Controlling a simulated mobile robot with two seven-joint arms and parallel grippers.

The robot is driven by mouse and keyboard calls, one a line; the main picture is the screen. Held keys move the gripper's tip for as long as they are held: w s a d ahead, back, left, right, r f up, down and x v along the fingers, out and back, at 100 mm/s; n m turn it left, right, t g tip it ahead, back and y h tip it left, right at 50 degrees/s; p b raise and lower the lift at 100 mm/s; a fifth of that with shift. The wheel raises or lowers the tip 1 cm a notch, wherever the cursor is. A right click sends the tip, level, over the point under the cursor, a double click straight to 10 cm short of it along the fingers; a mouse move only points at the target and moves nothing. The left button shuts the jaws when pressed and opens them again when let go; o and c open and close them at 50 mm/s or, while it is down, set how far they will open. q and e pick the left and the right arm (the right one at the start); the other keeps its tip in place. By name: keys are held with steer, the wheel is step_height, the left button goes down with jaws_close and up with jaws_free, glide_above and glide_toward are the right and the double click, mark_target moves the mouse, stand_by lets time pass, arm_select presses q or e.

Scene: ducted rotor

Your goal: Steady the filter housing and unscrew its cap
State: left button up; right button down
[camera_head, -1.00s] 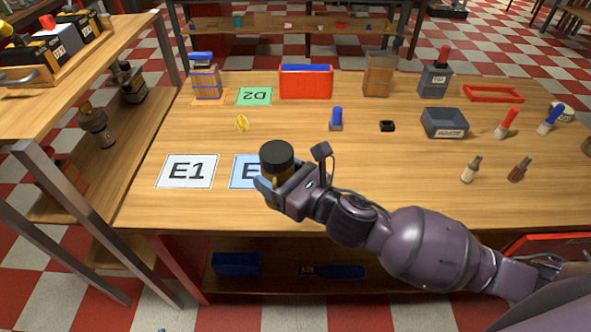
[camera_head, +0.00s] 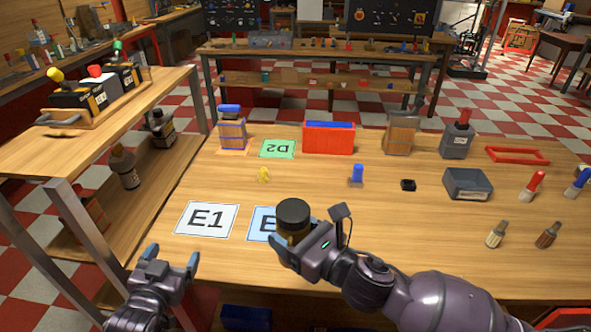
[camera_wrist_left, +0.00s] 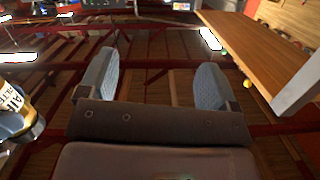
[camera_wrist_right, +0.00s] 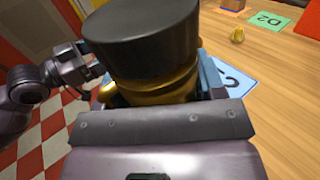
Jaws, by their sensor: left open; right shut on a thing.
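The filter housing (camera_head: 297,238) stands upright over the blue label mat at the table's front edge. It has a wide black cap (camera_head: 293,214) on a golden body, and the cap fills the upper part of the right wrist view (camera_wrist_right: 140,38). My right gripper (camera_head: 288,250) is shut around the golden body, below the cap. My left gripper (camera_head: 172,262) is open and empty, in front of the table's front left edge and apart from the housing. Its two blue-grey fingers (camera_wrist_left: 152,85) are spread in the left wrist view. The right gripper hides the housing's lower part.
A white E1 mat (camera_head: 207,219) lies left of the housing, and the blue mat (camera_head: 262,224) is partly covered. A yellow part (camera_head: 263,174) and a blue-topped part (camera_head: 357,174) stand behind. A wooden shelf (camera_head: 100,121) stands at the left.

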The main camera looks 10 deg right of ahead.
arm_select(q)
steer(key=w+d+r+m+t+h, duration=0.1)
steer(key=w+d+r+m+h, duration=0.3)
steer(key=r, duration=0.4)
steer(key=w+d+r+m+t+h, duration=0.1)
steer(key=d+r+m+h, duration=0.15)
steer(key=d+r, duration=0.55)
steer(key=w+d+r+m+t+h, duration=0.1)
steer(key=w+d+r+m+h, duration=0.25)
steer(key=r, duration=0.55)
steer(key=s+d+r+m+g+h, duration=0.5)
steer(key=d+r+m+g+h, duration=0.4)
steer(key=r+m, duration=0.45)
steer(key=s+d+r+m+g+y, duration=0.1)
steer(key=s+d+m+g+y, duration=0.2)
steer(key=s+d+m+g, duration=0.8)
steer(key=s+d+m+g+y, duration=0.25)
steer(key=m+g, duration=0.35)
steer(key=m, duration=1)
steer(key=m+t+y, duration=0.7)
steer(key=m+y, duration=0.7)
steer(key=y, duration=0.2)
glide_above(295, 210)
steer(key=d, duration=0.1)
step_height(295, 210, down, 17)
steer(key=shift+d, duration=0.1)
steer(key=shift+w+a+m+y, duration=0.1)
steer(key=shift+a+m+y, duration=0.35)
steer(key=shift+a+m, duration=0.1)
steer(key=shift+f, duration=4)
